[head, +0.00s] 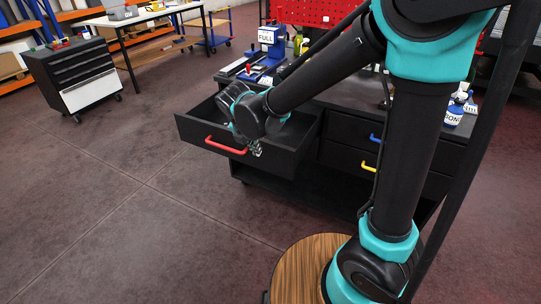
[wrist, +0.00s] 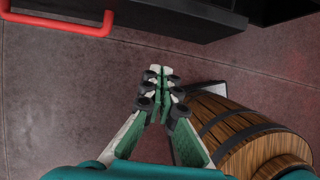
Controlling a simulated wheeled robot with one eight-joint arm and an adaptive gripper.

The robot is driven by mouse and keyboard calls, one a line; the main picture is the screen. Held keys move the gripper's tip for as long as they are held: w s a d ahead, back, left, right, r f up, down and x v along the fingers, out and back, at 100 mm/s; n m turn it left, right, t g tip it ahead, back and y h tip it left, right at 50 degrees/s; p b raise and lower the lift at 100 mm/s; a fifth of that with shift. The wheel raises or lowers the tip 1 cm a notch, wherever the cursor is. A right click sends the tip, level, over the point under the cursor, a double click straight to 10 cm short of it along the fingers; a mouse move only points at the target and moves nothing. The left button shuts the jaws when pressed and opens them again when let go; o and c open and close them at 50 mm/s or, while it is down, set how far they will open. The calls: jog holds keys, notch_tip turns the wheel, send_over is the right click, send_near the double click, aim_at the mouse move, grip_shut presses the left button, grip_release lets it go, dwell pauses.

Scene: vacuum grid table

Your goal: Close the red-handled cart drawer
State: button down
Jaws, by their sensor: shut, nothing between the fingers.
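The cart drawer (head: 280,162) is black and stands pulled out from the left side of the black cart (head: 330,190). Its red handle (head: 226,146) is a bar on the drawer front; it also shows at the top left of the wrist view (wrist: 62,24). My gripper (head: 256,150) is in front of the drawer, just right of the red handle in the head view. In the wrist view its fingertips (wrist: 159,72) are together and empty, over the floor and apart from the handle. My forearm hides part of the drawer's inside.
The cart also has closed drawers with a blue handle (head: 375,138) and a yellow handle (head: 368,167). Bottles and blue fixtures (head: 270,38) stand on its top. The floor (head: 110,210) to the left is clear. A separate drawer cabinet (head: 75,78) stands far left.

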aim_at(269, 161)
jog(key=w+d+f, duration=0.1)
jog(key=w+f, duration=0.1)
jog(key=f, duration=0.1)
jog(key=w+f, duration=0.2)
jog(key=f, duration=0.1)
jog(key=w+d+f, duration=0.1)
jog(key=w+f, duration=0.1)
jog(key=f, duration=0.1)
jog(key=shift+d+f, duration=0.1)
jog(key=shift+d, duration=0.2)
jog(key=shift+w+d, duration=0.2)
jog(key=shift+w, duration=0.4)
jog(key=w+d, duration=0.4)
jog(key=w, duration=0.6)
jog(key=w+d, duration=0.4)
jog(key=w, duration=0.5)
jog(key=w+d, duration=0.4)
jog(key=w, duration=0.6)
jog(key=shift+w+d, duration=0.15)
jog(key=shift+w, duration=0.15)
jog(key=shift+w+d, duration=0.15)
jog(key=shift+w, duration=0.2)
jog(key=shift+w, duration=0.1)
